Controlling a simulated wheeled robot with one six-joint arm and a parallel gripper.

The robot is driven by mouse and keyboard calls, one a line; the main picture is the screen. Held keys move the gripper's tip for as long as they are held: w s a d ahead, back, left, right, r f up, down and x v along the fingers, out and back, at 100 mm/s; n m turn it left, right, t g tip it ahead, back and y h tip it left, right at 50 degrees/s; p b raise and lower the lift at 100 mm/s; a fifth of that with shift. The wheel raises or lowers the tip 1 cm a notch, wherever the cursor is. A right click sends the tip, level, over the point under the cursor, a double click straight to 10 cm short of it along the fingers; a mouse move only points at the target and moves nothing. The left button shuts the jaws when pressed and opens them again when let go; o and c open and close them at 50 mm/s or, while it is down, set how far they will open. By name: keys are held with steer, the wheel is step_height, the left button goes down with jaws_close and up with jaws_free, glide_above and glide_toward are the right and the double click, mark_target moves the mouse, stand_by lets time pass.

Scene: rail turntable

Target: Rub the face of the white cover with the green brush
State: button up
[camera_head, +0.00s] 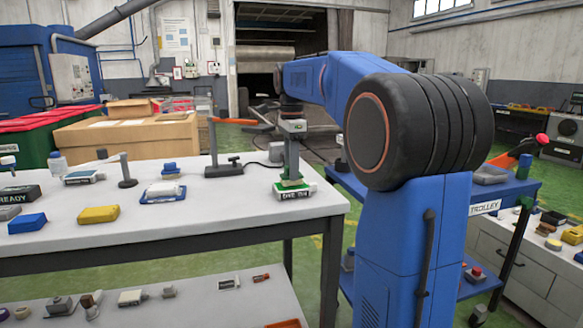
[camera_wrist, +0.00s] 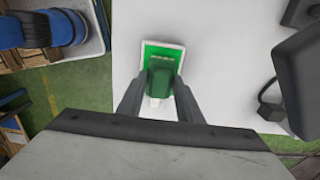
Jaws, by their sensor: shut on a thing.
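My gripper (camera_head: 291,166) points down over the right end of the white table and is shut on the green brush (camera_head: 291,184). In the wrist view the brush (camera_wrist: 161,83) sits between the two grey fingers (camera_wrist: 160,92). Right under it is the white cover (camera_head: 297,194), a flat block with a dark label on its front side. In the wrist view the cover shows as a white rim (camera_wrist: 146,44) around a bright green area, partly hidden by the brush. The brush is at the cover's face; I cannot tell whether it touches.
Further left are a blue-and-white item (camera_head: 163,191), a yellow block (camera_head: 99,214) and a blue block (camera_head: 27,223). A blue trolley (camera_head: 510,188) stands to the right.

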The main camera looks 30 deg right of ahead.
steer(key=shift+f, duration=0.4)
stand_by(0.4)
steer(key=shift+r, duration=0.1)
stand_by(0.4)
steer(key=shift+r, duration=3.45)
steer(key=shift+f, duration=0.1)
steer(key=shift+f, duration=3)
steer(key=shift+f, duration=0.55)
steer(key=shift+r, duration=3.6)
